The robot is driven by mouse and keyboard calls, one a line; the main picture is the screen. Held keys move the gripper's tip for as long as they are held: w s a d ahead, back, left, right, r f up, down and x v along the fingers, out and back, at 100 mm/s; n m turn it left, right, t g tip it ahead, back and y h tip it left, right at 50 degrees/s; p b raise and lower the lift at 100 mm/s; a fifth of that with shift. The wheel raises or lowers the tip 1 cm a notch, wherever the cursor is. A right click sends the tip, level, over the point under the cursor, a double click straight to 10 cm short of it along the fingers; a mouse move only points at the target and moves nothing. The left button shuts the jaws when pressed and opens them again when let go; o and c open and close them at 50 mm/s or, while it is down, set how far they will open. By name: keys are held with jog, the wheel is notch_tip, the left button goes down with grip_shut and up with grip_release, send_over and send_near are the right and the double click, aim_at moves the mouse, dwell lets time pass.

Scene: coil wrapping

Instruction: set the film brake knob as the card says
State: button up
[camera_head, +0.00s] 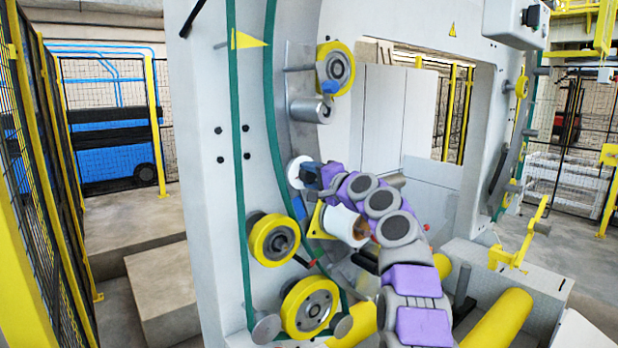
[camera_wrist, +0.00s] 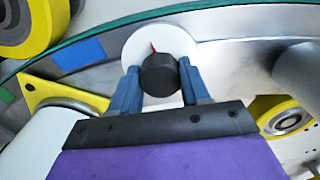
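The film brake knob (camera_wrist: 159,75) is a black cylinder in front of a white round dial (camera_wrist: 138,42) in the wrist view. A thin red mark (camera_wrist: 153,47) shows on the dial just above the knob, slightly left of its middle. My gripper (camera_wrist: 160,72) has its two blue fingers against the left and right sides of the knob, with no clear gap. In the head view the dial (camera_head: 297,171) is a white disc on the machine's ring, and my gripper (camera_head: 308,176) reaches it from the right. I see no readable card.
Yellow-rimmed rollers (camera_head: 336,68) sit above and below the dial. A white film roll (camera_head: 342,222) and a yellow bracket (camera_wrist: 62,92) are close to my gripper. A yellow-and-black mesh fence (camera_head: 40,150) stands at the left, with open floor before the machine.

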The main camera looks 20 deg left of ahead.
jog(key=o, duration=0.4)
jog(key=shift+w+d+f, duration=0.2)
jog(key=shift+w, duration=0.2)
jog(key=shift+s+a+r, duration=0.1)
jog(key=shift+s+r, duration=0.05)
jog(key=shift+s, duration=0.05)
jog(key=shift+s+d+b, duration=0.35)
jog(key=shift+d+b, duration=0.05)
jog(key=shift+b, duration=0.4)
jog(key=shift+b+v, duration=1.75)
jog(key=shift+v, duration=6.4)
jog(key=shift+w, duration=0.2)
